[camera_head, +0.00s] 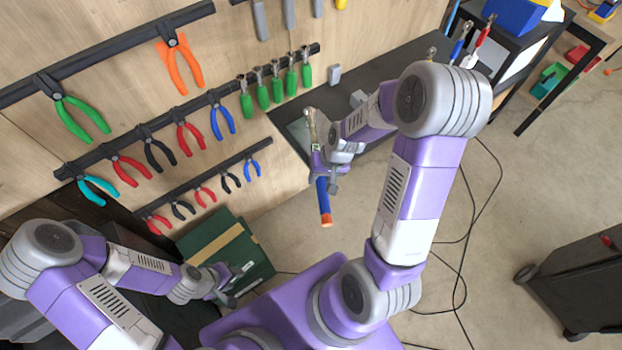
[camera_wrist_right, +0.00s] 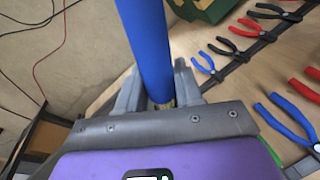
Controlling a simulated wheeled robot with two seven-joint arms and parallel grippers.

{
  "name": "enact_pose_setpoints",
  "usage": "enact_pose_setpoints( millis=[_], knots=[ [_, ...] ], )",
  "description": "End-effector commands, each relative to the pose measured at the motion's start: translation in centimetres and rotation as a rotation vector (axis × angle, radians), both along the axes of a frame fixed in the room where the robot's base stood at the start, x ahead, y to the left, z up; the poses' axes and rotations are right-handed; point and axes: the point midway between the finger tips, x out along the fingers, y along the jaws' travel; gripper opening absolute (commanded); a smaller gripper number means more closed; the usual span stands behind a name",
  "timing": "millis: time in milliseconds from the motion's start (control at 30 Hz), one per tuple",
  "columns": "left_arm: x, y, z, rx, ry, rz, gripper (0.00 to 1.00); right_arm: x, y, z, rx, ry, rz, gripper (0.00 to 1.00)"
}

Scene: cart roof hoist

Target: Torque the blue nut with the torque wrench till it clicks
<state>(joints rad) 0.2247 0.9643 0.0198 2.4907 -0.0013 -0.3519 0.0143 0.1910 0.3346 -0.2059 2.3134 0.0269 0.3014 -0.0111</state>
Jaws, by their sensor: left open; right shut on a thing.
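The torque wrench (camera_head: 323,203) has a blue handle with an orange end and a metal head at its upper end. My right gripper (camera_head: 326,170) is shut on it, in front of the tool wall and the dark bench. The wrench's orange end points down toward the floor. In the right wrist view the blue handle (camera_wrist_right: 149,45) stands between the grey fingers of this gripper (camera_wrist_right: 157,95). My left gripper (camera_head: 231,286) is open and empty, low at the lower left near a green box. I cannot make out the blue nut in either view.
Pliers (camera_head: 120,170) and green-handled tools (camera_head: 277,85) hang on the wooden wall. A dark bench (camera_head: 385,65) runs along it. A green box (camera_head: 225,245) stands below. Cables (camera_head: 465,230) lie on the open floor. A dark cart (camera_head: 580,285) stands at the right.

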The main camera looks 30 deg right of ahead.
Motion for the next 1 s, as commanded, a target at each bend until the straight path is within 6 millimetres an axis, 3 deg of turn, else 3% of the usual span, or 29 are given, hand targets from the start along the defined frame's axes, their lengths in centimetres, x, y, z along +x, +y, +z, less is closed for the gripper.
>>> enact_pose_setpoints(
  millis=[33, 233, 633, 1000],
  knots=[
    [0.0, 0.0, -0.9, 0.000, 0.000, 0.000, 0.43, 0.0, -0.9, -0.2, -0.004, -0.012, 0.019, 0.00],
    [0.0, 0.0, -1.5, 0.000, 0.000, 0.000, 0.43, -0.7, -2.2, 0.0, -0.004, -0.010, 0.096, 0.00],
    [0.0, 0.0, -1.3, 0.000, 0.000, 0.000, 0.43, -0.8, -2.3, 0.4, -0.004, -0.009, 0.104, 0.00],
    [0.0, 0.0, 0.4, 0.000, 0.000, 0.000, 0.43, -0.8, -2.2, 2.4, -0.004, -0.008, 0.105, 0.00]
  ],
)
